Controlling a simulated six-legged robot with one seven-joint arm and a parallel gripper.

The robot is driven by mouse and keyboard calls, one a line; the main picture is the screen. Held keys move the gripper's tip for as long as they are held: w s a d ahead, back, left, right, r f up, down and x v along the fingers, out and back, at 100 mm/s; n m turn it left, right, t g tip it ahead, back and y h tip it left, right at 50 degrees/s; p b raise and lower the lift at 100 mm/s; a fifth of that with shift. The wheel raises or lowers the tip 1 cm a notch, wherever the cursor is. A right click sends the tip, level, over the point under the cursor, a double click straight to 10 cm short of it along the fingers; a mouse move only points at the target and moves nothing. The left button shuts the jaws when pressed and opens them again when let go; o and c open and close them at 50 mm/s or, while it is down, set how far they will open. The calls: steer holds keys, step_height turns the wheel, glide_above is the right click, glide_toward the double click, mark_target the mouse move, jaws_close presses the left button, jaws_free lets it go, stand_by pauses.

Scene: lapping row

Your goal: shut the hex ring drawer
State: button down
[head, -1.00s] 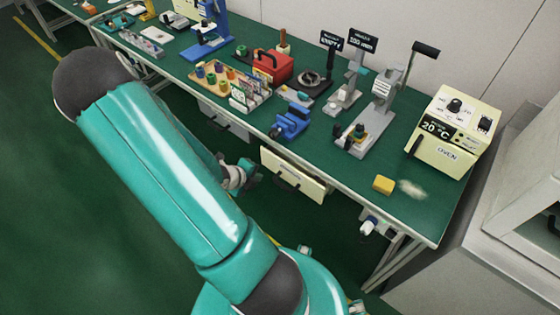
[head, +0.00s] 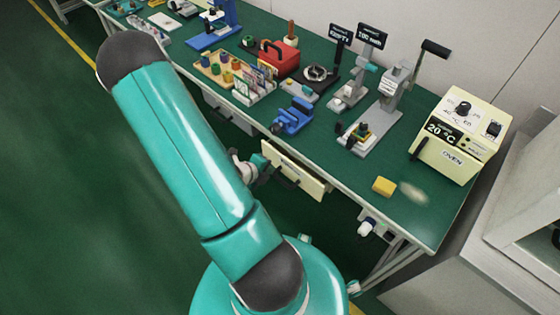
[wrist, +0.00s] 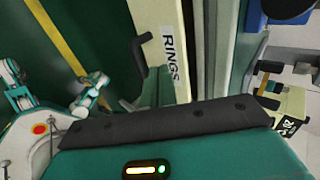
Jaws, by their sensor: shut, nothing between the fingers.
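The hex ring drawer (head: 306,179) has a cream front with a dark handle and hangs under the bench's front edge. In the wrist view its front (wrist: 160,14) carries the label "RINGS", and the dark handle stands to the left of the label. How far the drawer stands out is hard to tell. My gripper (head: 264,170) is shut and empty, at the left part of the drawer front near the handle. In the wrist view its dark body covers the lower part of the front. Whether it touches the drawer cannot be told.
The green bench (head: 335,160) runs along the wall. On it stand a blue vise (head: 292,117), a grey press (head: 380,110), a cream oven (head: 460,135) and a yellow block (head: 384,187) near the front edge. The floor in front of the bench is clear at left.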

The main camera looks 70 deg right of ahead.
mark_target(287, 158)
steer(key=d, duration=0.1)
steer(key=s+d+f, duration=0.1)
steer(key=d, duration=0.2)
steer(key=shift+s+f, duration=0.2)
steer(key=shift+s, duration=0.15)
steer(key=shift+s+d, duration=0.25)
steer(key=shift+d, duration=0.35)
steer(key=shift+s+d, duration=0.3)
steer(key=shift+d, duration=0.35)
steer(key=shift+s+d, duration=0.25)
steer(key=shift+d, duration=0.35)
steer(key=shift+w+a, duration=0.1)
steer(key=shift+a, duration=0.1)
